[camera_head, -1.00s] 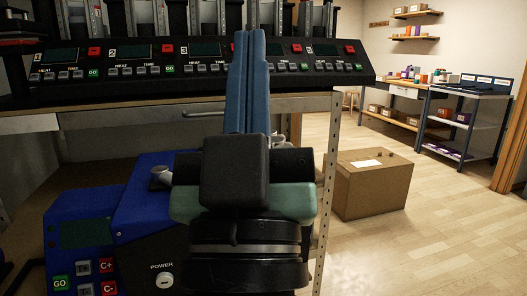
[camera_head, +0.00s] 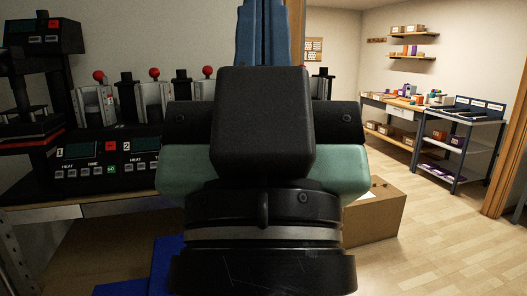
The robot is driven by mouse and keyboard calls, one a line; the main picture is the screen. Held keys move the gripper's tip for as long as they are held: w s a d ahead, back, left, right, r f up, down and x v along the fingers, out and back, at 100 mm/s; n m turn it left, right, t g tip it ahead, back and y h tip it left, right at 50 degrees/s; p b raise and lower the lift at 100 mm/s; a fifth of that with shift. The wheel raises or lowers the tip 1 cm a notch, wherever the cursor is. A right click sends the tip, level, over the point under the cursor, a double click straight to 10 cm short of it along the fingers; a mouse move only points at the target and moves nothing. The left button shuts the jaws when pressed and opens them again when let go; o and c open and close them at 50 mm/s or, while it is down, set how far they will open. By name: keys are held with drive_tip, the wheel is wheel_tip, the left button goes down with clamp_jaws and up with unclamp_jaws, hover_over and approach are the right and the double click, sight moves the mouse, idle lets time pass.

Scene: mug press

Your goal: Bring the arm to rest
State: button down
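My gripper (camera_head: 263,25) is in the upper middle of the head view, pointing up and away from the camera. Its two long blue fingers lie side by side with no clear gap, and nothing shows between them. The finger ends reach the top edge of the picture. My black and green wrist fills the middle and hides much behind it. The gripper appears apart from everything around it.
A row of presses with a black control panel (camera_head: 88,170) stands on a bench (camera_head: 40,214) at left. A cardboard box (camera_head: 378,215) sits on the floor behind my wrist. Floor at right is clear.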

wheel_tip(320, 180, up, 13)
drive_tip(key=p, duration=1.1)
drive_tip(key=shift+r, duration=0.2)
drive_tip(key=shift+f, duration=0.1)
